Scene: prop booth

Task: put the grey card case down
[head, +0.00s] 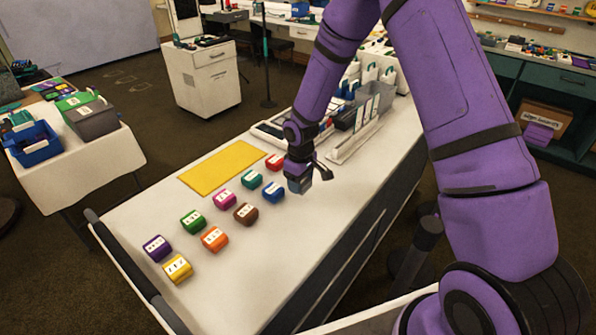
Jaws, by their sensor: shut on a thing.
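My gripper (308,176) is over the white table (262,262), shut on a small grey card case (299,185). The case is partly hidden by the fingers. It is just right of a blue case (273,192) and below and right of a red case (275,162). It is low over the tabletop; I cannot tell whether it touches it.
Two rows of coloured cases run down-left, including teal (251,179), brown (246,213), orange (214,238) and yellow (178,268). A yellow mat (222,167) lies behind them. Grey bins (345,117) stand beyond my gripper. The tabletop nearer its right edge is bare.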

